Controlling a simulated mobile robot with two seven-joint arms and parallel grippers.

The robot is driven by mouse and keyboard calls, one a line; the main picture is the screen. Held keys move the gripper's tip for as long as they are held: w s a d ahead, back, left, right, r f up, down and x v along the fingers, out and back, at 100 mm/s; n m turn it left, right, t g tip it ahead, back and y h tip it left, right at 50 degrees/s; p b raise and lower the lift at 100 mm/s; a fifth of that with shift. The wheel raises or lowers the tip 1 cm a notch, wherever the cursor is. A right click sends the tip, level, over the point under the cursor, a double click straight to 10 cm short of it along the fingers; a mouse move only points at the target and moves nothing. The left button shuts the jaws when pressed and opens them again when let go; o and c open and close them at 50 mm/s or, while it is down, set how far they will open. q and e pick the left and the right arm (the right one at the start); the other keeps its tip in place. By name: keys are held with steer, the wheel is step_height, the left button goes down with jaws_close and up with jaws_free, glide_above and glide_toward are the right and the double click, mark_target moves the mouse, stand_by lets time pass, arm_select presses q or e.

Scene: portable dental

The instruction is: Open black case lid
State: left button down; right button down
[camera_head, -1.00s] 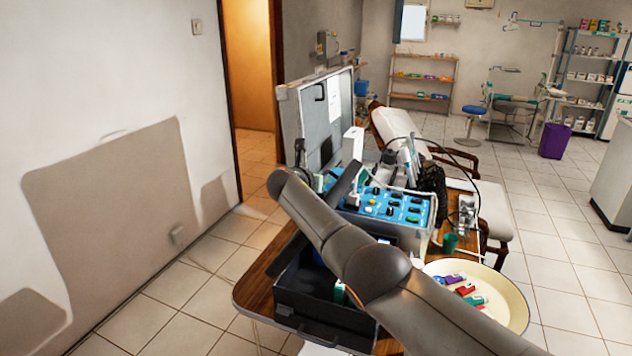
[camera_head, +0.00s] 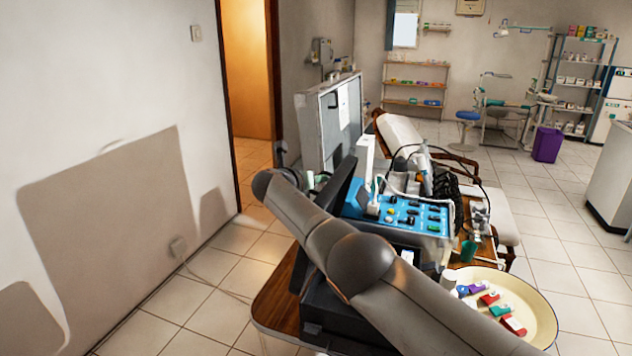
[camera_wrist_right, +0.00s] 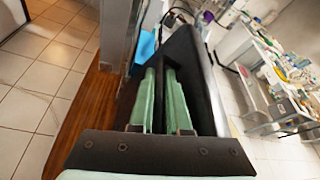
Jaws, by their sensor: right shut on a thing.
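The black case (camera_head: 330,316) stands at the near end of the wooden table, largely covered by my right arm. Its black lid (camera_head: 338,203) shows above the arm as a raised, tilted dark panel beside the blue-topped unit. In the right wrist view the lid (camera_wrist_right: 203,85) is a broad black panel close in front of me. My right gripper (camera_wrist_right: 167,72), with green fingers, is shut on the lid; the exact contact is hard to make out. In the head view my arm hides its fingertips. My left gripper is out of view.
A blue control unit (camera_head: 410,215) with cables is right behind the case. A grey open case panel (camera_head: 335,120) stands farther back. A cream round tray (camera_head: 542,318) with small coloured packs is at right. Floor on the left is clear.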

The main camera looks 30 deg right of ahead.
stand_by(0.4)
steer(key=c, duration=1.2)
jaws_free()
steer(key=shift+f, duration=0.1)
steer(key=shift+o, duration=0.2)
steer(key=shift+a, duration=0.15)
steer(key=shift+s+a+r+p, duration=0.1)
steer(key=shift+a+r+p, duration=0.15)
steer(key=shift+r+p, duration=0.1)
steer(key=shift+p+v, duration=0.4)
steer(key=shift+v, duration=0.4)
steer(key=v, duration=1)
steer(key=shift+f, duration=0.2)
